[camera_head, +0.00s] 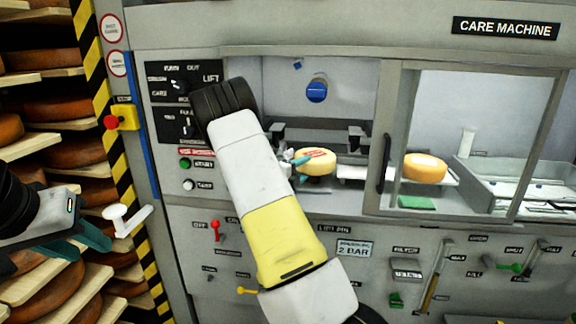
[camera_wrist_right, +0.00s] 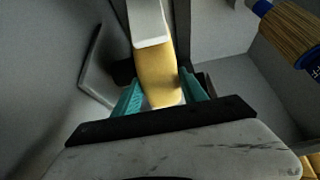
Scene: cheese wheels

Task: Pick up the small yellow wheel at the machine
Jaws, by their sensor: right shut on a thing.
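The small yellow wheel (camera_head: 317,163), with red print on top, is in the opening of the care machine (camera_head: 408,226). My right gripper (camera_head: 298,161) is shut on its left side; the arm hides part of the opening. In the right wrist view the wheel (camera_wrist_right: 157,76) stands between the teal fingers of my right gripper (camera_wrist_right: 160,100). I cannot tell whether it is clear of its support. A second yellow wheel (camera_head: 425,168) with a pale top sits behind the window on the right. My left gripper (camera_head: 78,240) is empty, fingers apart, at the far left.
Shelves of larger wheels (camera_head: 62,107) stand at the left, beside a striped post (camera_head: 97,70). A white handle (camera_head: 128,218) sticks out near my left gripper. Levers and switches line the front panel. A brush (camera_wrist_right: 288,35) shows at the right wrist view's upper right.

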